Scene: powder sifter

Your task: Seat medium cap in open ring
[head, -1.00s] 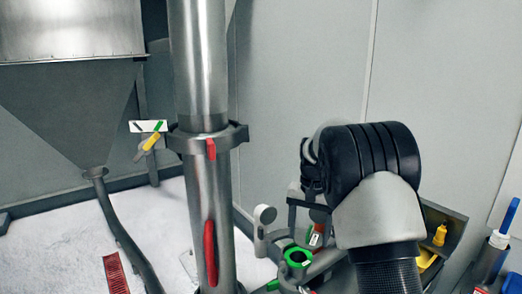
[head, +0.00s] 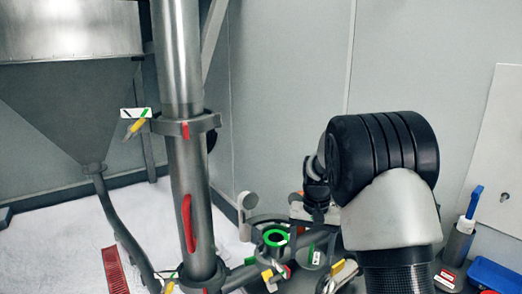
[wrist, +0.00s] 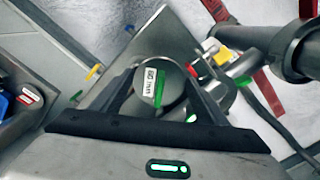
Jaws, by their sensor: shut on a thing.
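The open ring (head: 276,237) has a bright green lining and sits on the pipework right of the tall steel pipe in the head view. My gripper (wrist: 158,72) is shut on a round grey cap (wrist: 172,78) with a white label and a green stripe. In the head view the cap (head: 315,260) hangs below my gripper (head: 313,240), to the right of the ring and apart from it. In the wrist view a finger partly hides the green-marked pipework, so I cannot tell the ring clearly there.
The tall steel pipe (head: 180,125) with a red handle (head: 188,222) stands left of the ring. Yellow and red tags (head: 267,274) are close below it. A hopper (head: 70,100) is at left. A blue tray (head: 495,274) and a blue-handled tool (head: 474,203) are at right.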

